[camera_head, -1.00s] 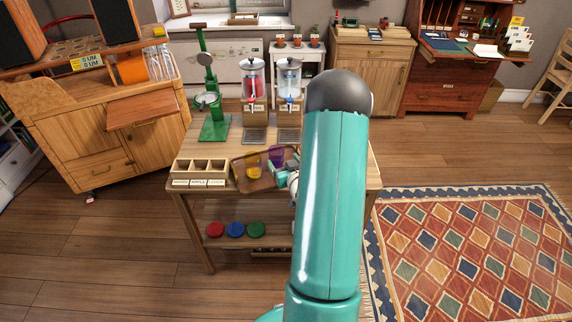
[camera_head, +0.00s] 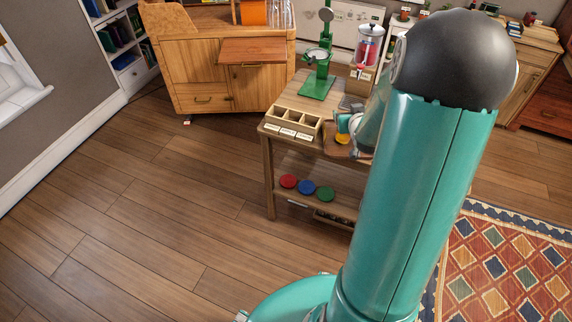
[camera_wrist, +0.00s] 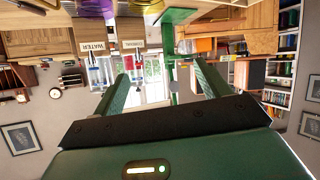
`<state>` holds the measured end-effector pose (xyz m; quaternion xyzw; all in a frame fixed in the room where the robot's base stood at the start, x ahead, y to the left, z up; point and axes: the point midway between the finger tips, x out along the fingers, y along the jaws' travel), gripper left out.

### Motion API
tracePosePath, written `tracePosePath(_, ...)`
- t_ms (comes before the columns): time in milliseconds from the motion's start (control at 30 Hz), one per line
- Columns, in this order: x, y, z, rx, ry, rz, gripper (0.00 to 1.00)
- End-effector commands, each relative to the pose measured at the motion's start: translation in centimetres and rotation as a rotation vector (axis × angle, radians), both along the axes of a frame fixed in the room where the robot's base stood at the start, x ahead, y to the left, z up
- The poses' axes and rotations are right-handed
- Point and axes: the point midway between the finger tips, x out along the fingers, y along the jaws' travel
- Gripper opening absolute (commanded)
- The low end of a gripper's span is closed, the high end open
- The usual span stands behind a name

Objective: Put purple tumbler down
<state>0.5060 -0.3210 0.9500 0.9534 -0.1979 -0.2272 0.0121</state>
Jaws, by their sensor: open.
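The purple tumbler (camera_wrist: 95,8) shows only in part at the top edge of the wrist view, which looks upside down. In the head view my arm hides it. The yellow tumbler (camera_head: 342,138) stands on the brown tray (camera_head: 333,152) on the wooden table; it also shows in the wrist view (camera_wrist: 146,5). My gripper (camera_wrist: 161,72) has its two green fingers spread apart with nothing between them. The purple tumbler lies outside the fingers, apart from them in the picture.
A divided wooden box (camera_head: 292,123) sits at the table's front left corner, with a green press (camera_head: 318,85) behind it. A red-filled dispenser (camera_head: 368,48) stands at the back. Coloured discs (camera_head: 306,187) lie on the lower shelf. The floor left of the table is clear.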

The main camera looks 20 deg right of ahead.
Motion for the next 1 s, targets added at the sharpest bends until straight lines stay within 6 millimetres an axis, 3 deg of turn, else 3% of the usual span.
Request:
tracePosePath(33, 0.3, 2.0, 1.9, -0.004, 0.025, 0.017, 0.76)
tracePosePath(167, -0.3, 6.6, 5.3, 0.013, 0.113, 0.041, 0.76)
tracePosePath(367, -3.2, 14.2, 9.9, 0.054, 0.238, 0.086, 0.76)
tracePosePath(567, -8.4, 21.7, 13.3, 0.113, 0.362, 0.152, 0.76)
tracePosePath(700, -13.3, 26.4, 14.9, 0.161, 0.448, 0.217, 0.76)
tracePosePath(900, -19.8, 31.0, 15.9, 0.213, 0.561, 0.307, 0.76)
tracePosePath(1000, -21.5, 31.9, 15.9, 0.225, 0.591, 0.33, 0.76)
